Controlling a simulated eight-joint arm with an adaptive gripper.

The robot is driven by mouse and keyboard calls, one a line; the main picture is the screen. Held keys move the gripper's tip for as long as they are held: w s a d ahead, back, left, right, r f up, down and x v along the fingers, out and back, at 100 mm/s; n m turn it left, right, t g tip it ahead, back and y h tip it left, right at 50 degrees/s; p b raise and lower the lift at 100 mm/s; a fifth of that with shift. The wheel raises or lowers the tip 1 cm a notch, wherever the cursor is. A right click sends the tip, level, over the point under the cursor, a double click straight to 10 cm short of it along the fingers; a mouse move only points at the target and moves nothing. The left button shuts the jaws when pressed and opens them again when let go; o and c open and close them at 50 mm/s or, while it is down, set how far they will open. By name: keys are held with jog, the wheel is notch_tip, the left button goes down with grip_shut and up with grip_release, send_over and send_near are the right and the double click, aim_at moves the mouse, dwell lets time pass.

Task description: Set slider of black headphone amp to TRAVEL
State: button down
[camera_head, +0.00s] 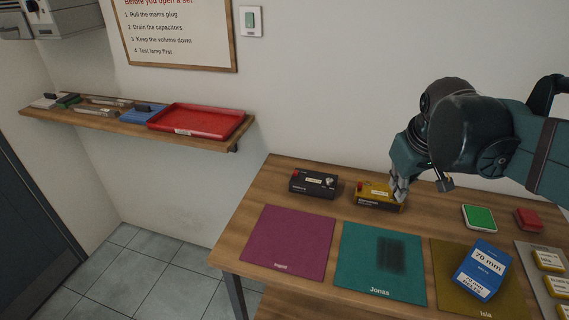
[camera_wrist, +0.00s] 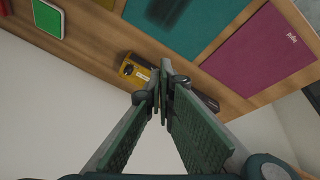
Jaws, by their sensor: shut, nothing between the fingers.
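The black headphone amp (camera_head: 313,184) stands at the back of the wooden table, with a red part on its left top and a light knob-like part at its right. Its slider setting is too small to read. In the wrist view a dark box (camera_wrist: 207,101), likely this amp, is mostly hidden behind my fingers. A yellow and black box (camera_head: 377,197) stands to its right; it also shows in the wrist view (camera_wrist: 137,73). My gripper (camera_head: 398,192) is shut and empty at the yellow box's right end in the head view. I cannot tell whether they touch. My fingertips (camera_wrist: 162,72) also show in the wrist view.
Purple (camera_head: 289,242), teal (camera_head: 366,284) and olive (camera_head: 450,288) mats lie in front. A blue box (camera_head: 482,268) stands on the olive mat. A green pad (camera_head: 479,217) and a red one (camera_head: 529,220) lie at right. A shelf with a red tray (camera_head: 197,121) is at left.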

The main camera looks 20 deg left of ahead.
jog(key=w+a+r+n+g+h+p, duration=0.2)
jog(key=w+a+n+p, duration=0.45)
jog(key=w+a, duration=1.15)
jog(key=w+a+f+n+p, duration=0.1)
jog(key=a+f+p, duration=0.1)
jog(key=a, duration=0.6)
jog(key=w+a+f+n+g+p, duration=0.1)
jog(key=a+f, duration=0.3)
jog(key=a, duration=0.5)
jog(key=w+a+f+n+g+h+p, duration=0.1)
jog(key=w+a+f+n+p, duration=0.1)
jog(key=a, duration=0.6)
jog(key=shift+a+f+n+p, duration=0.15)
jog(key=shift+f+n+p, duration=0.35)
jog(key=shift+f+n, duration=0.25)
jog(key=shift+s, duration=0.1)
jog(key=shift+f, duration=0.15)
